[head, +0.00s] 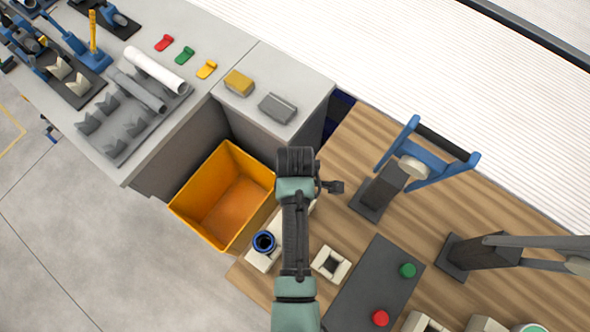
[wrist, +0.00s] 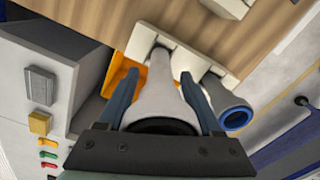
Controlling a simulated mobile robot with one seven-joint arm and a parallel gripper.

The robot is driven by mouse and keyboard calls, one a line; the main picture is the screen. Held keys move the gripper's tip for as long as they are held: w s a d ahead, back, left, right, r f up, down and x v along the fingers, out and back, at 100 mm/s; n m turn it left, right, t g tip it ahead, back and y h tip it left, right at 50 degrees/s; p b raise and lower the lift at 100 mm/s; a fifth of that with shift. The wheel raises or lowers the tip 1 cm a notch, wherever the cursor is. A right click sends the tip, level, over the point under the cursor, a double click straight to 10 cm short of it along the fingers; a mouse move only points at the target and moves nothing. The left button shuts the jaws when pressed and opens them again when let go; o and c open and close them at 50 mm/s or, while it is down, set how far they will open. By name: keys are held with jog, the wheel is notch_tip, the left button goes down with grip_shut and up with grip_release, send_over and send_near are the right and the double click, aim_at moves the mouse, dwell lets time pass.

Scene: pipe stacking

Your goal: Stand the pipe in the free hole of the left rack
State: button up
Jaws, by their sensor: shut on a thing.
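A pale grey-white pipe (wrist: 162,85) is between the two blue fingers of my gripper (wrist: 161,105), which is shut on it. Its dark open end faces the wrist camera, and its narrow far end points at the beige left rack (wrist: 187,58). I cannot tell whether that end is inside the hole. A grey pipe with a blue rim (wrist: 228,108) stands beside it in the same rack. In the head view, this blue-rimmed pipe (head: 264,242) stands in the near end of the rack (head: 258,261). My arm hides the held pipe and much of the rack there.
An orange bin (head: 225,195) stands left of the rack. A beige block with a square hole (head: 331,264) and a dark panel with green and red buttons (head: 375,290) lie to the right. A blue-armed stand (head: 425,165) rises behind. A grey counter (head: 225,50) holds loose parts.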

jog(key=shift+f, duration=0.25)
jog(key=shift+f+b, duration=2.5)
jog(key=shift+f, duration=0.85)
jog(key=o, duration=1.4)
notch_tip(320, 180, up, 13)
jog(key=shift+f+b, duration=0.1)
jog(key=shift+b, duration=0.5)
